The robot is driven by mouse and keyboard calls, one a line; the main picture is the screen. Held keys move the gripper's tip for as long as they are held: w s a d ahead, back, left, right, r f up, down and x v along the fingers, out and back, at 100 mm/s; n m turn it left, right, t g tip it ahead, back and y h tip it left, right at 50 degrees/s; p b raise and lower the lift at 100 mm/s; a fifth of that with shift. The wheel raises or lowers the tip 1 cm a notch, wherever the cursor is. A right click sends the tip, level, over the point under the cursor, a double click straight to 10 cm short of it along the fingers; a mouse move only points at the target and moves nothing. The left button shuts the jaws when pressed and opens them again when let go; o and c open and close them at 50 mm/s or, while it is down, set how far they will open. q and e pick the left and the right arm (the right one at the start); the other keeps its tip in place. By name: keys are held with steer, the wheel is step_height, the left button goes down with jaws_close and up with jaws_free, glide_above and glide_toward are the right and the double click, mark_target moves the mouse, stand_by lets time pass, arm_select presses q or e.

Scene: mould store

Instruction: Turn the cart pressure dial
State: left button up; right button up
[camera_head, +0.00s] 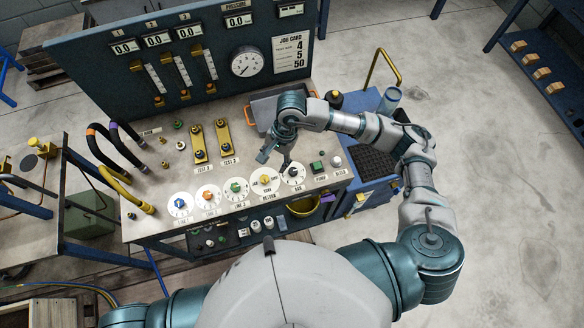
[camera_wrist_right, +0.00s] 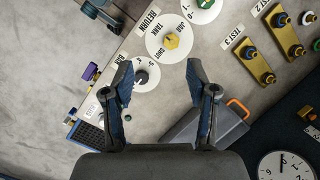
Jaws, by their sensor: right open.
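The cart (camera_head: 150,228) has a row of round white dials along its front edge. The BAR dial (camera_head: 293,184), with a dark knob, is at the right end of that row. My right gripper (camera_head: 273,161) is open and empty above the worktop, just behind the BAR dial and the yellow-knobbed tank-return dial (camera_head: 264,181). In the right wrist view the BAR dial (camera_wrist_right: 142,78) shows between the open fingers (camera_wrist_right: 158,78), close to the left finger; I see no contact. The round pressure gauge (camera_head: 246,62) stands on the back panel. My left gripper is out of view.
A grey case with an orange handle (camera_head: 248,115) lies behind my right gripper. Yellow test bars (camera_head: 223,137) stand left of it. Push buttons (camera_head: 318,167) sit right of the BAR dial. Hoses (camera_head: 112,147) curve over the left end. A blue side cabinet (camera_head: 372,190) adjoins the right.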

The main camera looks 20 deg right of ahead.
mark_target(293, 171)
steer(key=w+d+t+h, duration=0.1)
steer(key=w+d+h, duration=0.2)
steer(key=d, duration=0.4)
steer(key=f, duration=0.5)
steer(key=f+p, duration=0.1)
steer(key=f, duration=0.4)
steer(key=f+p, duration=0.1)
steer(key=f, duration=0.4)
steer(key=shift+s+a+f, duration=0.1)
steer(key=shift+a+f, duration=0.15)
steer(key=shift+f, duration=0.1)
steer(key=shift+d+f+p, duration=0.1)
steer(key=shift+f+p, duration=0.2)
steer(key=shift+f, duration=0.2)
steer(key=shift+c, duration=0.3)
jaws_close()
